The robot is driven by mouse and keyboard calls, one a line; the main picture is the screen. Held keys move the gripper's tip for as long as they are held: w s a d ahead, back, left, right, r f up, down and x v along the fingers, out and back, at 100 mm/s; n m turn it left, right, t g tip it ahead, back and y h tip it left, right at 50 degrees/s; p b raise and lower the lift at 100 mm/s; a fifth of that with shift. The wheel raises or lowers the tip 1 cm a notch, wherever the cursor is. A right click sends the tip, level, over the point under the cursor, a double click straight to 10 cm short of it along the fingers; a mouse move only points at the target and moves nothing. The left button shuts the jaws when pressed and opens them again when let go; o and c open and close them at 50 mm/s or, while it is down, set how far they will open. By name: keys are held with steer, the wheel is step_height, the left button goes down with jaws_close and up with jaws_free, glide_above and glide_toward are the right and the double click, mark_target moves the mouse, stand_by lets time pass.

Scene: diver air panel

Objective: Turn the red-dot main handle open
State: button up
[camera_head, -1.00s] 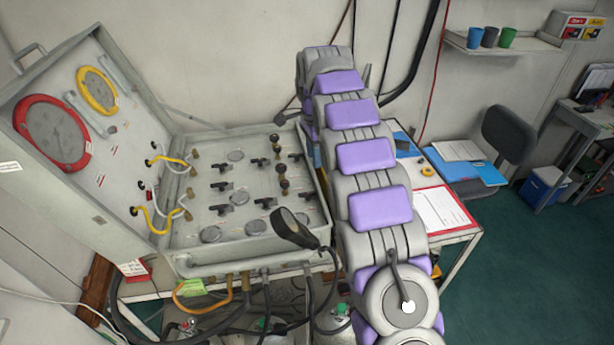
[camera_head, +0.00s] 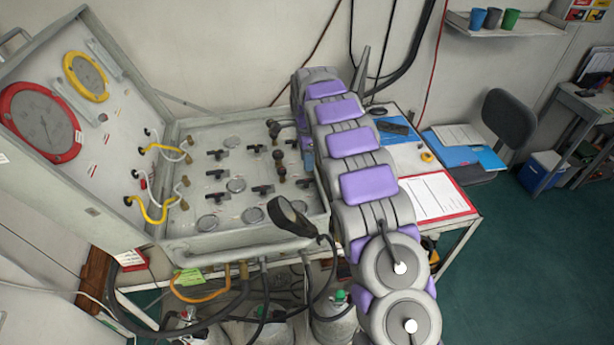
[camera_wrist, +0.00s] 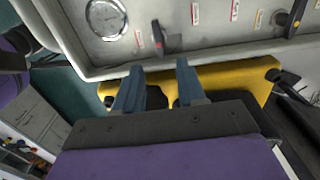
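The grey air panel (camera_head: 215,150) lies open in its case, with several black valve handles on its face. In the wrist view, a black handle with a small red mark (camera_wrist: 159,38) stands on the panel (camera_wrist: 120,55) beside a round gauge; it may be the red-dot main handle. My gripper (camera_wrist: 158,72) has its two blue fingers spread apart with nothing between them. The fingertips are over the panel's near rim, short of that handle and apart from it. In the head view my arm hides most of my gripper, and I cannot pick out the red dot.
The raised lid (camera_head: 100,150) with gauges and yellow hoses is at left. A red-framed sheet (camera_head: 435,197) lies on the table to the right. A yellow object (camera_wrist: 225,82) is beneath my fingers.

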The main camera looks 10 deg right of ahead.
mark_target(307, 180)
step_height(307, 180, down, 8)
steer(key=shift+r, duration=0.1)
stand_by(0.4)
jaws_close()
